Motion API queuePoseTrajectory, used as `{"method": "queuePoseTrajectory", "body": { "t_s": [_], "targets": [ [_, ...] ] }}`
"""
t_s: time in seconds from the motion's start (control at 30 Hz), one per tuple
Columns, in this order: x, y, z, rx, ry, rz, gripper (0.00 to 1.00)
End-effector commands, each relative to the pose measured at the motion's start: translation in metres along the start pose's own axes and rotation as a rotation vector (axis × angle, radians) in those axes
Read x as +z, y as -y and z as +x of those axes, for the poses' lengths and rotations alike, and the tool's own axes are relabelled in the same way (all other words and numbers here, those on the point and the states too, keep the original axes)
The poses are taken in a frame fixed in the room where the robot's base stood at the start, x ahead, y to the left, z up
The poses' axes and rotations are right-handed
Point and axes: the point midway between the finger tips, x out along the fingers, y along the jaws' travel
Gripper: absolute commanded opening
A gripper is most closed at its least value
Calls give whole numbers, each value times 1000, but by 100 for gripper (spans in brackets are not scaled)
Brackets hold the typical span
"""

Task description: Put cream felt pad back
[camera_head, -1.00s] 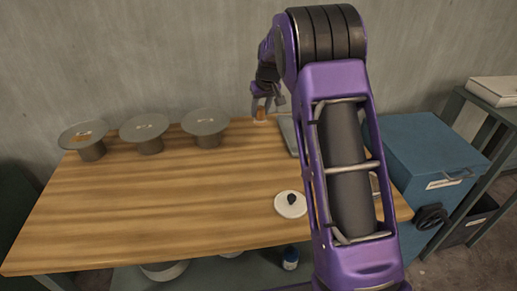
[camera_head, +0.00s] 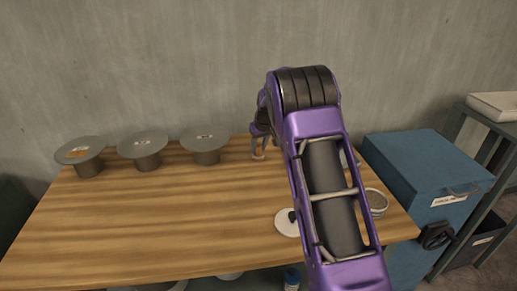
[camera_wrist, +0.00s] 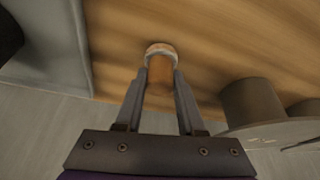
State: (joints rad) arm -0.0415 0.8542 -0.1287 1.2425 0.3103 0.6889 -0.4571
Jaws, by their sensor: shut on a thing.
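My gripper (camera_wrist: 160,85) is shut on an orange-brown cylinder (camera_wrist: 160,70) with a pale, cream-coloured rim at its far end. The rim points toward the wooden table; I cannot tell whether it touches. I cannot tell whether this pale part is felt. In the head view my gripper (camera_head: 258,153) is small, near the table's back edge, right of the grey discs. The held cylinder is hardly visible there. A pale round disc (camera_head: 284,226) with a dark knob lies on the table, partly hidden by my arm.
Several grey discs on stems, such as the rightmost (camera_head: 204,139), stand along the back left of the table (camera_head: 150,215). A grey tray (camera_wrist: 45,50) is left in the wrist view. A round container (camera_head: 377,203) and a blue chest (camera_head: 425,165) are right. The table's middle is clear.

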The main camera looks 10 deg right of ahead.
Motion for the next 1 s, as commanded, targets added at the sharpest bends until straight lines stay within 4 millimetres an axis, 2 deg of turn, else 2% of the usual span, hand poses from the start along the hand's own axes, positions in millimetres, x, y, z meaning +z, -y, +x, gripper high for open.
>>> {"method": "queuePoseTrajectory", "body": {
  "t_s": [0.37, 0.4, 0.57, 0.87, 1.0],
  "targets": [
    [2, 0, 5, 1, -2, 0, 0],
    [2, 0, 5, 1, -2, 0, 40],
    [2, 0, 4, 1, -2, 0, 68],
    [1, 0, 3, 1, -2, 0, 68],
    [-1, 0, -9, 1, -4, 0, 68]
  ]
}}
